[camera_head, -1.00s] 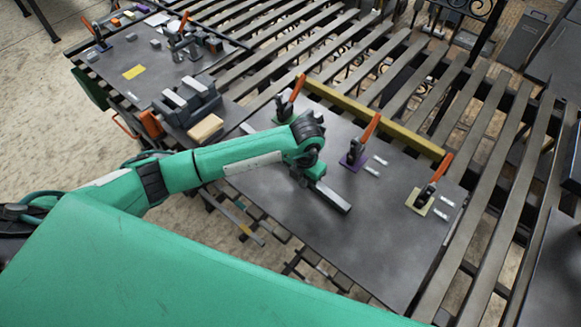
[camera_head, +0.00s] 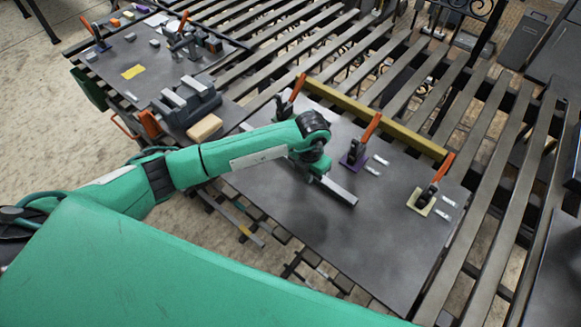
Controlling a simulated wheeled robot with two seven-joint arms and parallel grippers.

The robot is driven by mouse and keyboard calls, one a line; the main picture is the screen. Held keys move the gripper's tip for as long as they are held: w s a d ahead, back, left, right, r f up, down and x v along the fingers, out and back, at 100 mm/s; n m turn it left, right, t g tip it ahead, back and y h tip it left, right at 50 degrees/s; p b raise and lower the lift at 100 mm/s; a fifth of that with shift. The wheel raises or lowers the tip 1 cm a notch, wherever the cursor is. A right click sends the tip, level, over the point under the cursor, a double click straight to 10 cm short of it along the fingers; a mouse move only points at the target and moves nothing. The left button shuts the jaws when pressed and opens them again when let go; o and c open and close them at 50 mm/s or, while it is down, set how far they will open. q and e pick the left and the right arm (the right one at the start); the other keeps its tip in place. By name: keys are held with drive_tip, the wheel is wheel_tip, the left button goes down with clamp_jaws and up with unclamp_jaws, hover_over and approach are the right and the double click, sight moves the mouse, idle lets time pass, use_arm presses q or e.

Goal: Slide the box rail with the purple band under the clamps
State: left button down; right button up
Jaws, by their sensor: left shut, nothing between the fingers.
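A grey box rail (camera_head: 340,191) lies on the dark metal plate (camera_head: 360,240), running from upper left to lower right. Its middle is hidden behind my left arm, and I cannot make out a purple band on it. My left gripper (camera_head: 312,174) is shut and empty, pointing down at the rail's near side; I cannot tell whether it touches. Three orange-handled clamps stand beyond the rail with handles raised: one on a green base (camera_head: 284,109), one on a purple base (camera_head: 354,157), one on a pale yellow base (camera_head: 421,203). The rail lies apart from the purple and yellow ones. My right gripper is out of view.
A long yellow bar (camera_head: 375,115) runs along the plate's far edge, behind the clamps. Small pale blocks (camera_head: 372,170) lie beside the clamps. A grey holder (camera_head: 188,100) and a tan block (camera_head: 205,127) sit at left. The plate's near right part is clear.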

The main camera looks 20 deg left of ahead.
use_arm(q)
drive_tip(key=shift+w+d+b, duration=0.3)
drive_tip(key=shift+w+b, duration=0.25)
drive_tip(key=shift+w, duration=0.3)
drive_tip(key=shift+s, duration=0.1)
drive_tip(key=shift+s+a+p, duration=0.25)
drive_tip(key=shift+s, duration=0.35)
drive_tip(key=shift+s+a+p, duration=0.2)
drive_tip(key=shift+s+p, duration=0.05)
drive_tip(key=shift+s, duration=0.3)
wheel_tip(320, 180, up, 8)
drive_tip(key=p, duration=0.4)
idle(0.4)
